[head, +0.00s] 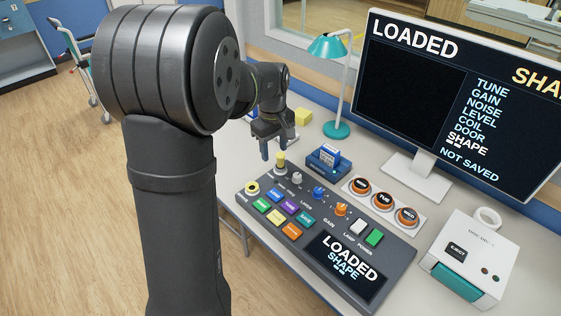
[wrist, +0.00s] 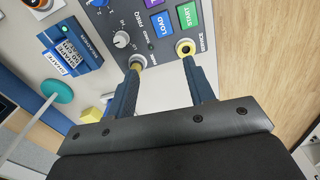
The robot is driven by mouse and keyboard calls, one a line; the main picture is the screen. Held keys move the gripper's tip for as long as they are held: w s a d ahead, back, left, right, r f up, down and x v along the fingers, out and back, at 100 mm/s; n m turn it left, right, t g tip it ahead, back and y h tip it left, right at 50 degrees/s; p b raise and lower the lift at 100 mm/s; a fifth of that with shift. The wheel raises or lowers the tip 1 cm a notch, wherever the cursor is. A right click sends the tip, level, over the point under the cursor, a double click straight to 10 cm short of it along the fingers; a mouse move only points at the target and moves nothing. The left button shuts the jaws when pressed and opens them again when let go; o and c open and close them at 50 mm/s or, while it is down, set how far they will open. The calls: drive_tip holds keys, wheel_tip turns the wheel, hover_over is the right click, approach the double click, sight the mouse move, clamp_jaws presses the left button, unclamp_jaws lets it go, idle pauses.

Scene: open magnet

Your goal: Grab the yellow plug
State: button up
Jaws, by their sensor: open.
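My gripper (head: 275,151) is open, pointing down just above that corner of the panel. In the wrist view my gripper (wrist: 160,68) has its blue fingers apart with nothing held between them. I cannot tell whether the left finger touches the plug. A yellow-ringed socket (head: 252,188) sits nearer on the panel, empty; it also shows in the wrist view (wrist: 185,47).
A blue cartridge (head: 328,158) sits in a dark blue holder behind the plug. A yellow block (head: 303,117) and a teal lamp (head: 337,130) stand farther back. Orange-rimmed round pieces (head: 383,200) and a white box (head: 468,255) are to the right.

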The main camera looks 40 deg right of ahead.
sight(280, 154)
drive_tip(key=w+d+r+m+t+h, duration=0.2)
drive_tip(key=w+d+r+m+h, duration=0.15)
drive_tip(key=m, duration=0.85)
drive_tip(key=shift+m, duration=0.4)
drive_tip(key=x, duration=1.3)
drive_tip(key=shift+w, duration=0.3)
drive_tip(key=shift+s+x, duration=0.2)
drive_tip(key=shift+x, duration=2.45)
drive_tip(key=shift+h, duration=0.25)
drive_tip(key=shift+c, duration=0.4)
drive_tip(key=c, duration=0.9)
drive_tip(key=shift+o, duration=0.2)
